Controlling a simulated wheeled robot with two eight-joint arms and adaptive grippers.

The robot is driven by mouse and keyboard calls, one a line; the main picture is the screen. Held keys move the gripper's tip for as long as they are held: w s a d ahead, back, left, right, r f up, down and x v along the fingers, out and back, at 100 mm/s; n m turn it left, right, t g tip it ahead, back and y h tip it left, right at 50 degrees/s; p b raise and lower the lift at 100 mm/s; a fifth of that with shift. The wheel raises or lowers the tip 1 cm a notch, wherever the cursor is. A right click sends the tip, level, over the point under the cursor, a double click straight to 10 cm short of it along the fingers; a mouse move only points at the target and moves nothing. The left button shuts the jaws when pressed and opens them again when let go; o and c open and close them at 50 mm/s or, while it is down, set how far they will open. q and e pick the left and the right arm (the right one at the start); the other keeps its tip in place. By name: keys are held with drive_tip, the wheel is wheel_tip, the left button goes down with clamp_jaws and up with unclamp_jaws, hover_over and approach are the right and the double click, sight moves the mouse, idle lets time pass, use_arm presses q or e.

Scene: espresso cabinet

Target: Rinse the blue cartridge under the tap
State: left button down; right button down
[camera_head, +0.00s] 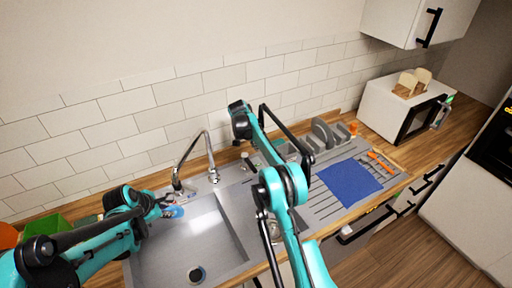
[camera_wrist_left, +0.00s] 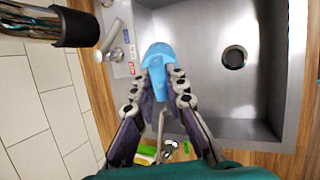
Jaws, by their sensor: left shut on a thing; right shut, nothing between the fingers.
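The blue cartridge (camera_head: 173,212) is at the back left of the sink (camera_head: 226,238), left of the tap (camera_head: 190,160) and not under its spout end. My left gripper (camera_head: 160,208) is shut on the cartridge. In the left wrist view the cartridge (camera_wrist_left: 158,68) sits between the fingertips of the left gripper (camera_wrist_left: 162,88), with its rounded end pointing out over the basin. No water shows from the tap. My right arm rises across the middle of the head view; I cannot make out its gripper.
A blue mat (camera_head: 348,180) lies on the drainboard, with orange items (camera_head: 380,162) beside it. A grey rack (camera_head: 325,132) stands behind. A microwave (camera_head: 405,115) is on the right counter. A green box (camera_head: 43,225) is at the left. The basin is otherwise clear around its drain (camera_wrist_left: 234,57).

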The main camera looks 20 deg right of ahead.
use_arm(q)
drive_tip(key=s+a, duration=0.2)
drive_tip(key=s, duration=0.1)
drive_tip(key=shift+s, duration=0.15)
idle(1.3)
drive_tip(key=s+a+r+p, duration=0.2)
drive_tip(key=s+r, duration=0.2)
drive_tip(key=shift+s+a+p, duration=0.15)
drive_tip(key=shift+a+p, duration=0.2)
drive_tip(key=shift+p, duration=0.05)
idle(0.4)
idle(1.1)
